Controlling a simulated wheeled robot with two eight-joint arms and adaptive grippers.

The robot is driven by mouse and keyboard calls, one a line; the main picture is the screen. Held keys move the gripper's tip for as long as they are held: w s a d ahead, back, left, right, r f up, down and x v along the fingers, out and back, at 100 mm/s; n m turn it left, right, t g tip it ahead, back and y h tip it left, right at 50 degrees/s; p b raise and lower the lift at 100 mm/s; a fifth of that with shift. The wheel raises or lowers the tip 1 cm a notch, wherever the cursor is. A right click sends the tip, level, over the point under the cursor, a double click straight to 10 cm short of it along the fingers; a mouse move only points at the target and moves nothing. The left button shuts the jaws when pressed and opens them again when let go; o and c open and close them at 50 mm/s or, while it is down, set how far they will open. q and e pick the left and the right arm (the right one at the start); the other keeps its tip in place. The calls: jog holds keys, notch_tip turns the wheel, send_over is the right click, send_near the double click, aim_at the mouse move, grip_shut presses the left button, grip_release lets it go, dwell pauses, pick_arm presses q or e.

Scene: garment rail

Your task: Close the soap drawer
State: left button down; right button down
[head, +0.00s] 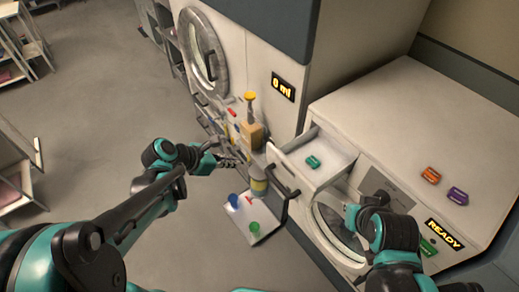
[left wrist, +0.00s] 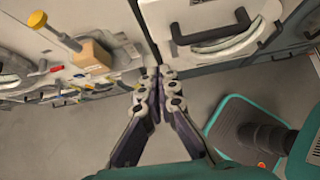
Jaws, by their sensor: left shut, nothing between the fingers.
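The soap drawer (head: 330,148) is pulled out of the white washing machine (head: 420,110), at its upper left. A small green piece (head: 313,162) lies inside it. Its dark bar handle (head: 283,180) is on the front face, and a dark handle also shows in the left wrist view (left wrist: 212,30). My left gripper (head: 238,160) is shut and empty, a little left of the drawer front and apart from it. Its closed fingertips show in the left wrist view (left wrist: 160,72). My right gripper (head: 350,212) is by the round door below the drawer; its fingers are unclear.
A wooden block (head: 252,135) with a yellow-topped tool stands beyond my left gripper. A bottle (head: 258,183) and a small tray (head: 255,222) with blue and green items are below the drawer front. Orange and purple blocks (head: 431,175) sit on the machine. Floor at left is open.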

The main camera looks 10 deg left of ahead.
aim_at(268, 158)
pick_arm(q)
jog(key=shift+w+d+r+b+x, duration=0.25)
jog(key=shift+r+b+x, duration=0.1)
jog(key=shift+x, duration=1.8)
jog(key=shift+w+d+r+b+x, duration=0.25)
jog(key=shift+r+b+x, duration=0.1)
jog(key=shift+x, duration=1.8)
jog(key=shift+w+d+r+b+x, duration=0.25)
jog(key=shift+r+x, duration=0.1)
jog(key=shift+x, duration=1.8)
jog(key=w+d+b, duration=0.2)
jog(key=w+d, duration=1.1)
jog(key=w, duration=0.1)
jog(key=shift+d+b, duration=0.3)
jog(key=shift+d, duration=0.1)
jog(key=shift+r, duration=0.15)
